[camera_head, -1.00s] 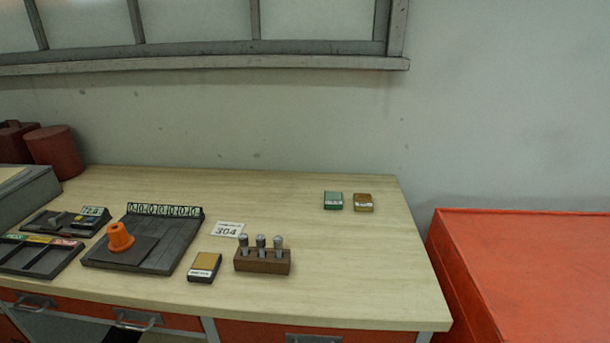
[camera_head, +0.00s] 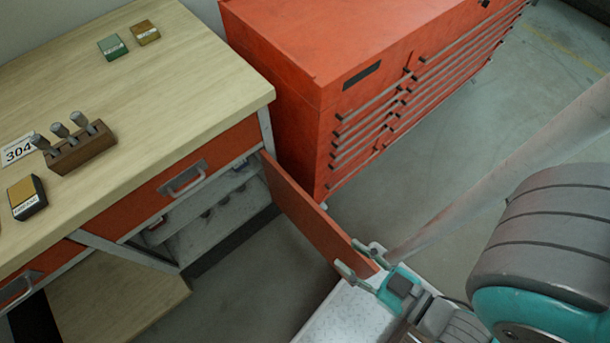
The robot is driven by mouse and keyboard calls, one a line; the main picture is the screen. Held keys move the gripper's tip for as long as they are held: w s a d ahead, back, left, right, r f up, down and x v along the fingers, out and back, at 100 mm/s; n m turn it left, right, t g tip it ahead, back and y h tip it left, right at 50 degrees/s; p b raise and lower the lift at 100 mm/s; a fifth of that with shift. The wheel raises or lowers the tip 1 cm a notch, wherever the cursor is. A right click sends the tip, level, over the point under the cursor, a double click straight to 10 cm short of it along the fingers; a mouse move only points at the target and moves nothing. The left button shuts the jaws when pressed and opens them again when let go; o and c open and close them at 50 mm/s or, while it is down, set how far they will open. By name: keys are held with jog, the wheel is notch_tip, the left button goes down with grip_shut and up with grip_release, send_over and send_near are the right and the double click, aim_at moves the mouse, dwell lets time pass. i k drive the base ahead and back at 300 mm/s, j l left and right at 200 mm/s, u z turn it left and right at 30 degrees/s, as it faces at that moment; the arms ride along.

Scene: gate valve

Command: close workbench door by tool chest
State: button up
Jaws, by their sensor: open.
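The orange workbench door (camera_head: 308,218) stands swung open at the right end of the workbench (camera_head: 190,85), beside the red tool chest (camera_head: 330,50). The cabinet opening (camera_head: 215,215) behind it shows grey shelves. My gripper (camera_head: 358,266) is at the door's free outer end, at lower right. Its fingers are apart, one on each side of the door's edge as seen from here. I cannot tell whether they touch the door.
A drawer with a handle (camera_head: 183,182) is above the opening. A wooden block with metal pegs (camera_head: 80,147) and small boxes (camera_head: 112,46) lie on the bench top. Bare floor (camera_head: 250,270) lies before the opening.

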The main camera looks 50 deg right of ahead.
aim_at(329, 239)
jog(key=l+u, duration=0.4)
jog(key=k+l+u, duration=0.15)
jog(key=u, duration=0.25)
jog(key=k+l+u, duration=0.2)
jog(key=k+l, duration=0.35)
jog(key=l, duration=0.25)
jog(key=k+l+u, duration=0.25)
jog(key=k+l, duration=0.75)
jog(key=l, duration=0.15)
jog(key=k+z, duration=0.1)
jog(key=z, duration=0.15)
